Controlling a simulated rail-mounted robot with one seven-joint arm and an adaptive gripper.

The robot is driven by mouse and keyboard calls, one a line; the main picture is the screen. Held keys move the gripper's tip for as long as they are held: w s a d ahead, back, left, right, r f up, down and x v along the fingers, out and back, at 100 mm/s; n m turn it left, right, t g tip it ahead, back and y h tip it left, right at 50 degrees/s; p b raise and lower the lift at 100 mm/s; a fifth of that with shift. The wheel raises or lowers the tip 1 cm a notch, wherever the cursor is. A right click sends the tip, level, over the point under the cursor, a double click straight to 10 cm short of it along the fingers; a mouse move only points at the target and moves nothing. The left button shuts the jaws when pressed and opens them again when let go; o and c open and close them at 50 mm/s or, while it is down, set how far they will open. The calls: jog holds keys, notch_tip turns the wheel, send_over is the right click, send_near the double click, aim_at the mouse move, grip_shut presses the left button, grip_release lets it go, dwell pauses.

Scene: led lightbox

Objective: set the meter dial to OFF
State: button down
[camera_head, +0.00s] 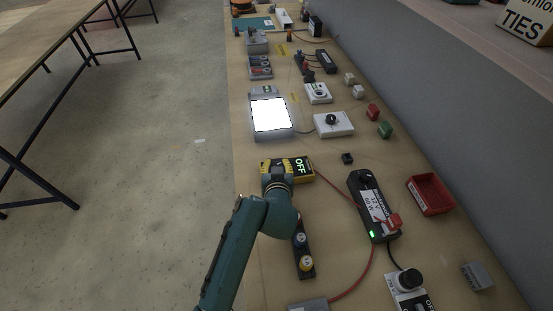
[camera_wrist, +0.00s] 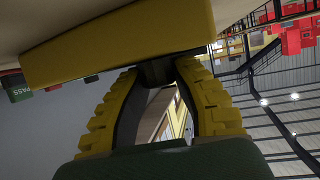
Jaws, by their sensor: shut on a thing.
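The meter (camera_head: 305,178) is a yellow block on the bench, with a dark display (camera_head: 299,166) that shows "OFF" in green letters. My gripper (camera_head: 284,166) is over the left part of the meter and hides most of it, including the dial, in the head view. In the wrist view, the yellow meter body (camera_wrist: 120,45) fills the top. My gripper's yellow padded fingers (camera_wrist: 160,72) are shut on the dark dial (camera_wrist: 157,71) at the meter's face. The dial's pointer and markings are hidden.
A dark power unit (camera_head: 372,207) with a red lead lies right of the meter, and a red bin (camera_head: 431,194) is farther right. A dark strip with round buttons (camera_head: 303,250) lies in front. A lit lightbox (camera_head: 271,115) and a white knob box (camera_head: 334,124) stand behind.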

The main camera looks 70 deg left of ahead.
jog(key=shift+f+n+g+b, duration=0.2)
jog(key=shift+n+g+b, duration=0.25)
jog(key=shift+n+g, duration=0.4)
jog(key=c, duration=0.8)
grip_release()
jog(key=shift+a, duration=0.1)
jog(key=shift+r, duration=0.1)
jog(key=v, duration=1.2)
jog(key=shift+w+f, duration=0.15)
jog(key=shift+f, duration=0.1)
